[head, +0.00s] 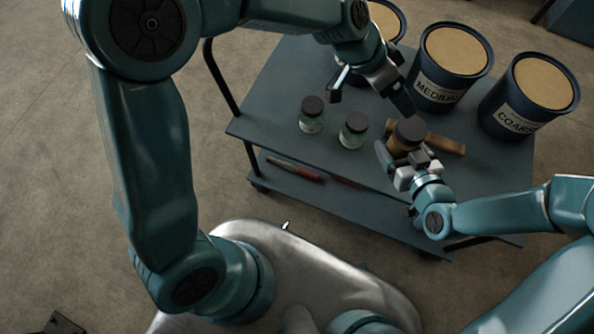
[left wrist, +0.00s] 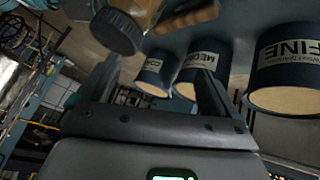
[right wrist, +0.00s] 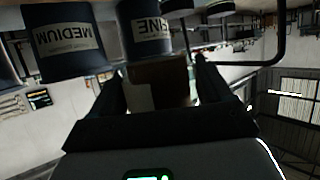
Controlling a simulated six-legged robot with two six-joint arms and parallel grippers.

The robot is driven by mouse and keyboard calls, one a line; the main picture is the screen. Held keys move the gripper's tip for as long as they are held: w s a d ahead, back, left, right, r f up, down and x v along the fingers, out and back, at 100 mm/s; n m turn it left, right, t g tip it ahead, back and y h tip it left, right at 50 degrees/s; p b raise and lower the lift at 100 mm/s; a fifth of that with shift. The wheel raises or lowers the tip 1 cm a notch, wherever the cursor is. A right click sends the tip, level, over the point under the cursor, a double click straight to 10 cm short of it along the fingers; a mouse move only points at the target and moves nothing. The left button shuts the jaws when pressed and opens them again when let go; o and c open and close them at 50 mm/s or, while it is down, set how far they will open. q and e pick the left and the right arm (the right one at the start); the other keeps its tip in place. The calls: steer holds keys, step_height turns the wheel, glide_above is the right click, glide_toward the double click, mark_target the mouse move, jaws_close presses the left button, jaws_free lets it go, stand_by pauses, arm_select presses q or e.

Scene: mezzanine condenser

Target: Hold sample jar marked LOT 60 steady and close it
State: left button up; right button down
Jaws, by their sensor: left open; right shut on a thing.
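A jar with brown contents (head: 401,147) and a dark lid (head: 410,130) on its top is at the cart's front edge. In the left wrist view the jar's lid (left wrist: 118,32) is nearest the camera. I cannot tell how tightly the lid sits. My right gripper (head: 406,160) is shut on this jar, which also shows between its fingers in the right wrist view (right wrist: 160,82). No lot marking is readable. My left gripper (head: 372,103) is open and empty, above the cart, up and left of the jar in the head view.
Two pale jars with dark lids, one at left (head: 312,115) and one nearer (head: 353,130), stand on the cart top (head: 275,95). A wooden handle-like piece (head: 445,144) lies behind the held jar. Buckets marked MEDIUM (head: 450,70) and COARSE (head: 530,95) stand at the back right.

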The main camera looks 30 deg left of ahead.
arm_select(q)
steer(key=s+a+f+n+g+y, duration=0.1)
steer(key=s+a+f+n, duration=0.3)
steer(key=f, duration=0.6)
steer(key=s+a+f+n+y, duration=0.2)
steer(key=s+a+f+n, duration=0.15)
steer(key=f, duration=0.55)
arm_select(e)
steer(key=shift+w, duration=0.1)
arm_select(q)
steer(key=s+a+f+n+g, duration=0.2)
steer(key=s+f, duration=0.8)
steer(key=s, duration=0.4)
steer(key=shift+s+f, duration=0.2)
steer(key=shift+s, duration=0.05)
steer(key=shift+w+a+n, duration=0.1)
steer(key=shift+n, duration=0.15)
